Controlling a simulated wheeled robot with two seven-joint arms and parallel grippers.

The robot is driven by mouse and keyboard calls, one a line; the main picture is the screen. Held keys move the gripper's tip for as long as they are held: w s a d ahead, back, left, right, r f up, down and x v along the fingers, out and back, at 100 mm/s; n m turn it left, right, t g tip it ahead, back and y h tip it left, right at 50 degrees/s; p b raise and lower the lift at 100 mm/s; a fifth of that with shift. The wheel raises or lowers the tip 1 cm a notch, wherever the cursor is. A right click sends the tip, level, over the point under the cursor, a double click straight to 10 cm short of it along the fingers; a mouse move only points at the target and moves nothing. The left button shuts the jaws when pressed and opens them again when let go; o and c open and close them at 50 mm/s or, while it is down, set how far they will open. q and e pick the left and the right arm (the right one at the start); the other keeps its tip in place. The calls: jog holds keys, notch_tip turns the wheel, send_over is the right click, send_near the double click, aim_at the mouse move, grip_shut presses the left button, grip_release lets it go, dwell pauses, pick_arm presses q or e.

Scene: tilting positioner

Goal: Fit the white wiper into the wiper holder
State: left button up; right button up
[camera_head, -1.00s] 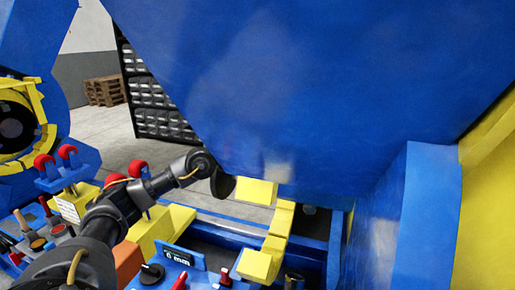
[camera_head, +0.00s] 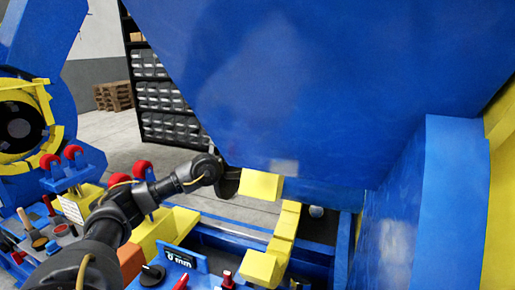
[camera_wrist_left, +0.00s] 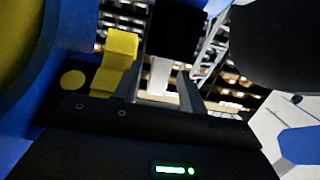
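My left arm reaches in from the left in the head view, its dark wrist at the lower edge of a large blue panel; its fingers are hidden there. In the left wrist view two grey fingers of my left gripper (camera_wrist_left: 163,82) stand apart. A narrow white piece (camera_wrist_left: 160,76), probably the white wiper, shows between them, below a black block (camera_wrist_left: 176,28). I cannot tell whether the fingers press on it. I cannot clearly pick out the wiper holder. My right gripper is not in view.
The large blue panel (camera_head: 330,90) overhangs my left wrist. A yellow block (camera_head: 261,186) is just right of the wrist, with a yellow stepped bracket (camera_head: 283,232) below. A control panel with a display (camera_head: 180,258) and red rollers (camera_head: 73,152) are nearby. Dark shelving (camera_head: 165,95) stands behind.

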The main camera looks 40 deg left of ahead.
pick_arm(q)
jog(key=shift+r, duration=0.25)
jog(key=p+v, duration=0.2)
jog(key=v, duration=1)
jog(key=shift+d+f, duration=0.1)
